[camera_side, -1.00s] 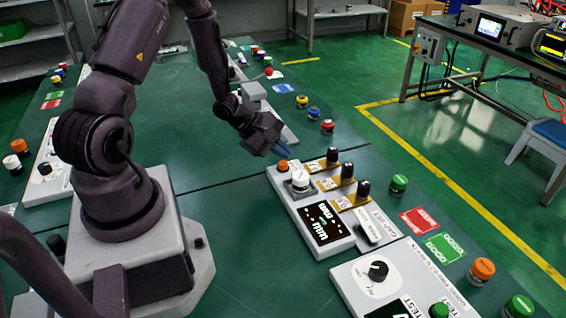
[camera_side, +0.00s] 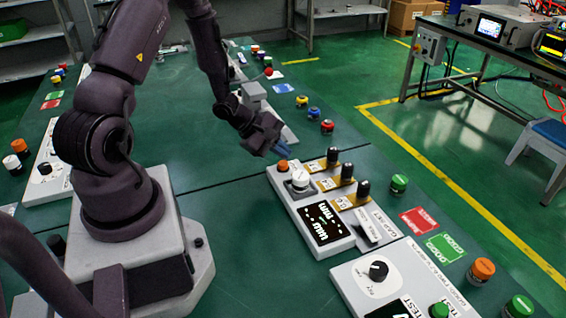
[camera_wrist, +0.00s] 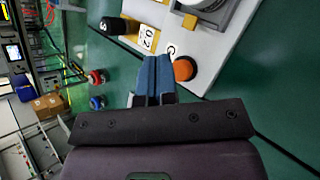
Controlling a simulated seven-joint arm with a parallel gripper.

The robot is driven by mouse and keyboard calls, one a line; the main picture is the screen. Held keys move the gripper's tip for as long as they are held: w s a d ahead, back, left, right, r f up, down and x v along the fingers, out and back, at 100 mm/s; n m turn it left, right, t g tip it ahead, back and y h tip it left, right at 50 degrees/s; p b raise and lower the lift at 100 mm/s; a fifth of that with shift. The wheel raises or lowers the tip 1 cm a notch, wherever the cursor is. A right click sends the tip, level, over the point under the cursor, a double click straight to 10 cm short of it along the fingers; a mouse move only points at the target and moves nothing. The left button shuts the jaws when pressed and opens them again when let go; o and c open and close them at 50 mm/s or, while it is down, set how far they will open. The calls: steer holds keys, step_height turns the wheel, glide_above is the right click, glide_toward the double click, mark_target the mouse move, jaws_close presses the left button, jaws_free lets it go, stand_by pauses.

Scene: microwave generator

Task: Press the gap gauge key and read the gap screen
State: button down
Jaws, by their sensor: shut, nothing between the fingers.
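The gap panel (camera_side: 295,205) is a pale box on the green bench. It carries an orange button (camera_side: 282,166), a white round knob (camera_side: 300,181) and a black screen (camera_side: 325,223) with white characters, including what looks like "mm" upside down; I cannot read a value. Which control is the gauge key I cannot tell for sure. My gripper (camera_side: 284,150) is shut and empty, its blue fingers just behind the orange button in the side view. In the wrist view the shut fingers (camera_wrist: 154,66) point beside the orange button (camera_wrist: 185,69), seemingly apart from it.
Several black-topped levers (camera_side: 347,172) stand on yellow plates along the panel's right side. A green button (camera_side: 399,183) and red and green cards (camera_side: 419,220) lie to the right. Another panel with a black knob (camera_side: 377,269) is at the front.

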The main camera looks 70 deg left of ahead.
mark_target(282, 165)
steer(key=shift+f, duration=0.2)
stand_by(0.5)
steer(key=shift+f, duration=0.25)
steer(key=shift+f, duration=0.55)
stand_by(0.6)
stand_by(0.3)
steer(key=shift+r, duration=1)
steer(key=shift+r, duration=0.1)
steer(key=shift+r, duration=2.4)
